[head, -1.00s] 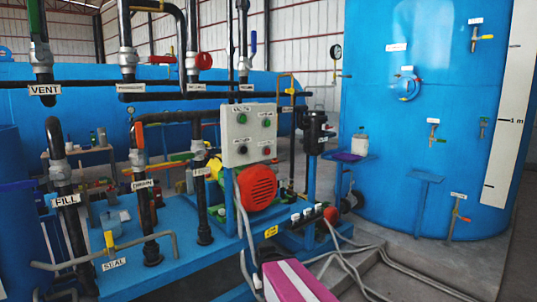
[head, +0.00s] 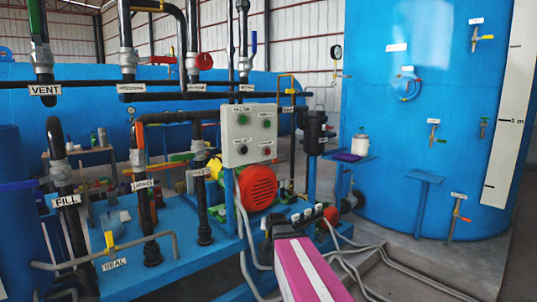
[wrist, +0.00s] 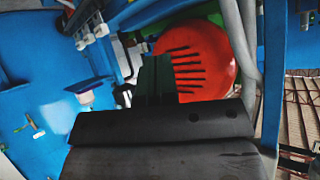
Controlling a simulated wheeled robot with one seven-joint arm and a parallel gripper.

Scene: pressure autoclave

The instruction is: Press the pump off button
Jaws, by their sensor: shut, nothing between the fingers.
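A grey control box (head: 249,135) stands on a blue post in the head view, with small buttons on its front. The upper two look green, the lower right one (head: 266,151) red and the lower left one dark. Their labels are too small to read, so I cannot tell which is pump off. My gripper (head: 274,221) is below and slightly right of the box, apart from it. In the wrist view my gripper (wrist: 154,78) is shut and empty, in front of the red motor cover (wrist: 195,60). The box's buttons do not show there.
The red motor cover (head: 257,188) sits just under the box. Dark vertical pipes (head: 202,190) stand left of it, and a black pump unit (head: 314,130) to the right. Grey hoses run along the floor beside the blue skid. A large blue tank (head: 440,120) stands at the right.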

